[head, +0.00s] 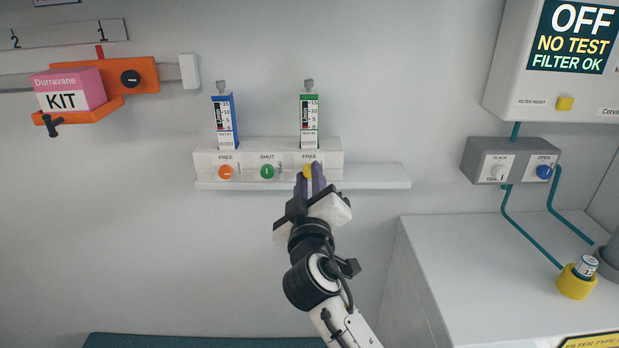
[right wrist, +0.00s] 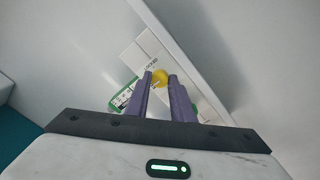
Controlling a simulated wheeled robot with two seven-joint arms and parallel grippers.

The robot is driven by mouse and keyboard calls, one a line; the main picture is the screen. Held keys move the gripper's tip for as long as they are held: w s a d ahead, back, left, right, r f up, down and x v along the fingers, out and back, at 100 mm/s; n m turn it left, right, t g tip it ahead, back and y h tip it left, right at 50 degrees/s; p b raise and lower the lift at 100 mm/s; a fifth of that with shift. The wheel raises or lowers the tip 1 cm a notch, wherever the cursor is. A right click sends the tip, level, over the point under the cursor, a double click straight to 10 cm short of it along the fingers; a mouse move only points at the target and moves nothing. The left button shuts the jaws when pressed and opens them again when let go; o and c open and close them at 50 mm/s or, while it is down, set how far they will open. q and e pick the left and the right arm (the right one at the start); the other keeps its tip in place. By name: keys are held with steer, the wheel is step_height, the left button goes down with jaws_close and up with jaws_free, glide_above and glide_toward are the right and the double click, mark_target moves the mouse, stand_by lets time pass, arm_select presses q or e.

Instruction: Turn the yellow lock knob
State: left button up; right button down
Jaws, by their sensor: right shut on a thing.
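The yellow lock knob (head: 307,171) is on the right end of a white wall block (head: 330,158), under a label that reads FREE in the head view. My right gripper (head: 310,180) reaches up to it from below, its purple fingers shut on the knob. In the right wrist view the yellow knob (right wrist: 160,78) shows between the two fingertips of my right gripper (right wrist: 160,82). The fingers hide part of the knob, so its exact turn is hard to tell. My left gripper is not in view.
An orange knob (head: 226,172) and a green knob (head: 267,171) sit left on the same block. A blue gauge (head: 224,120) and a green gauge (head: 309,115) stand above it. A white ledge (head: 380,176) runs below. A grey switch box (head: 510,160) is at right.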

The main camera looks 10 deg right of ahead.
steer(key=c, duration=1.5)
jaws_free()
steer(key=shift+c, duration=0.2)
step_height(320, 180, up, 10)
steer(key=shift+r+p, duration=0.1)
steer(key=shift+p, duration=0.2)
